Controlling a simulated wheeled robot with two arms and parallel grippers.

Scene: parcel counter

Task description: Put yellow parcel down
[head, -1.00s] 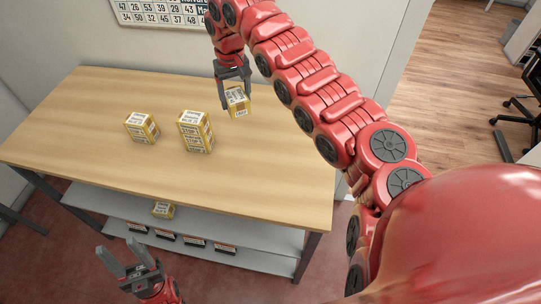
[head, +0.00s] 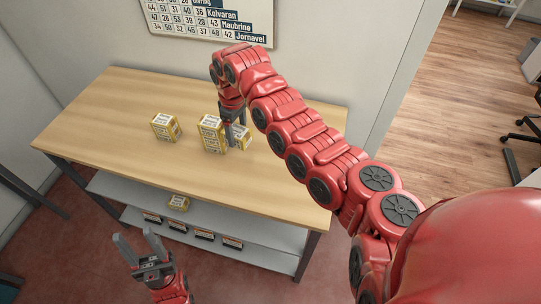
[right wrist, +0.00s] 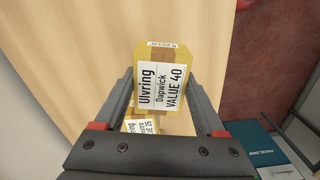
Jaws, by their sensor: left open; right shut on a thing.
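My right gripper (head: 231,139) is shut on a yellow parcel (head: 241,137), just right of a tall yellow parcel or stack (head: 212,134) on the table. The held parcel is at or close above the tabletop; I cannot tell if it touches. In the right wrist view the held parcel (right wrist: 161,88) sits between the fingers, its white label reading Ulvring, Dapwick, value 40. Part of another labelled yellow parcel (right wrist: 141,126) shows below it there. A smaller yellow parcel (head: 165,127) stands further left on the table. My left gripper (head: 138,246) is open and empty, in front of the table.
The wooden table (head: 110,113) is clear at its left end and along the front right. A wall board (head: 210,18) hangs behind.

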